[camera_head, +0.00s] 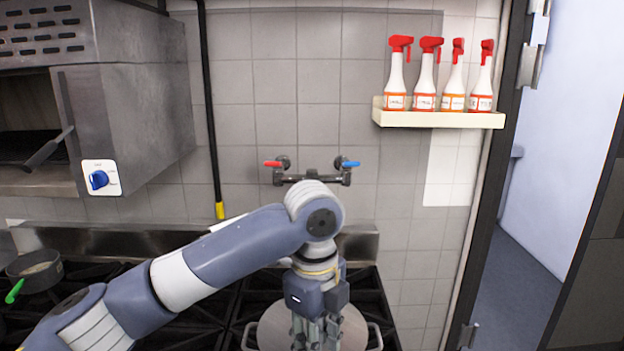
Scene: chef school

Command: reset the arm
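My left arm comes in from the lower left and bends down at the wrist. My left gripper (316,334) points downward in front of a large metal pot (356,329) with side handles on the stove. The gripper's fingertips run off the bottom edge of the picture, so I cannot see whether it is open or shut or holds anything. My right arm and gripper are not in view.
A dark gas stove (207,315) spans the bottom, with a small pan (36,272) at left. An oven (130,125) juts out upper left. Wall taps (313,177) sit behind my arm. Several spray bottles stand on a shelf (437,118). A doorway (535,240) is at right.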

